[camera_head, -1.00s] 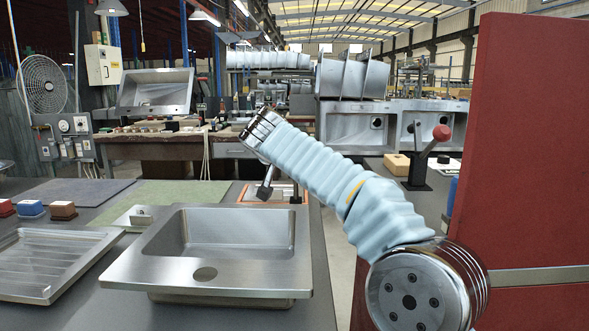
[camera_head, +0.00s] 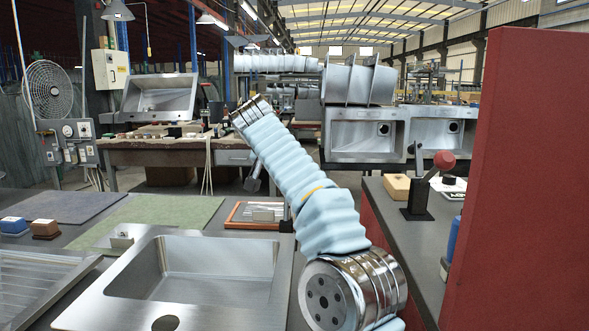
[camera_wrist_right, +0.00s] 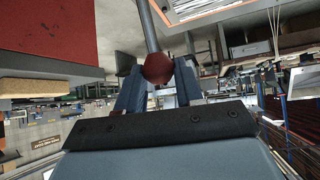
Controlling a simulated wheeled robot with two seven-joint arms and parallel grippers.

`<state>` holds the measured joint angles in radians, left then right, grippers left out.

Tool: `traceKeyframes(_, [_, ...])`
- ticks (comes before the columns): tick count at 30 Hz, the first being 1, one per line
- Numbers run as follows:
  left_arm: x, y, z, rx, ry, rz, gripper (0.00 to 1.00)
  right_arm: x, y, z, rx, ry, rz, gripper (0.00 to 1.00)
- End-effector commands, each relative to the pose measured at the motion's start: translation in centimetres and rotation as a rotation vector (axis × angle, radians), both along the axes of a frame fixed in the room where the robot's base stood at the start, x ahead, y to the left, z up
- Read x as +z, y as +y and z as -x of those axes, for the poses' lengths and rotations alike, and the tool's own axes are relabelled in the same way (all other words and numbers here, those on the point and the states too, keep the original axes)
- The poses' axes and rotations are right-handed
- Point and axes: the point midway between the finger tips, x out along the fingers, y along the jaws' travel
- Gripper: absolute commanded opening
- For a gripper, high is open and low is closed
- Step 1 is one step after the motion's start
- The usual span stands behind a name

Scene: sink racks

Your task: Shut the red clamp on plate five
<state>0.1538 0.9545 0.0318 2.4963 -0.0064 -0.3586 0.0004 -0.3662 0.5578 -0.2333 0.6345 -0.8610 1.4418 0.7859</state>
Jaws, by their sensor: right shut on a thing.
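In the right wrist view, a dark red ball knob (camera_wrist_right: 158,68) on a grey rod sits between the two blue-grey fingers of my right gripper (camera_wrist_right: 157,82). The gripper is shut on this knob. The rod runs to the top edge of the picture, and its base is out of sight. No plate number is readable. My left gripper is not in view.
A steel sink (camera_head: 218,250) lies on the near bench, with an orange-rimmed tray (camera_head: 236,222) behind it. A green mat (camera_head: 160,212) lies at left. A wooden block (camera_head: 397,187) sits on the right bench, and a tall red panel (camera_head: 520,190) blocks the right side.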

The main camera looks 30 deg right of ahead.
Motion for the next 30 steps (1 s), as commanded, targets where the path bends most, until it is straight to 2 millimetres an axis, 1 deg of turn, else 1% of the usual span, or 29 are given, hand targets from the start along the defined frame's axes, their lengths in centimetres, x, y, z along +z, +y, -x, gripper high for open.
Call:
traceKeyframes(1, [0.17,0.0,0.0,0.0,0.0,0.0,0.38,0.22,0.26,-0.41,0.007,-0.005,0.001,0.0])
traceKeyframes(4, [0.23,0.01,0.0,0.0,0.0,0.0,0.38,0.18,0.48,-0.53,0.007,0.004,-0.006,0.0])
traceKeyframes(18, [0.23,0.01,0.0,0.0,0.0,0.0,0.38,-0.03,0.57,-0.56,0.005,0.016,-0.01,0.0])
traceKeyframes(19, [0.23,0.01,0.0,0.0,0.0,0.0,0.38,-0.04,0.57,-0.56,0.005,0.016,-0.01,0.4])
traceKeyframes(21, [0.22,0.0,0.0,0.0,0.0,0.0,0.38,-0.07,0.56,-0.55,0.005,0.017,-0.01,0.51])
traceKeyframes(23, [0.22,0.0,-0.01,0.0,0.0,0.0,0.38,-0.09,0.55,-0.52,0.004,0.018,-0.011,0.6])
traceKeyframes(30, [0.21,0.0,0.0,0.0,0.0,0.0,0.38,-0.07,0.53,-0.45,0.002,0.019,-0.011,0.6])
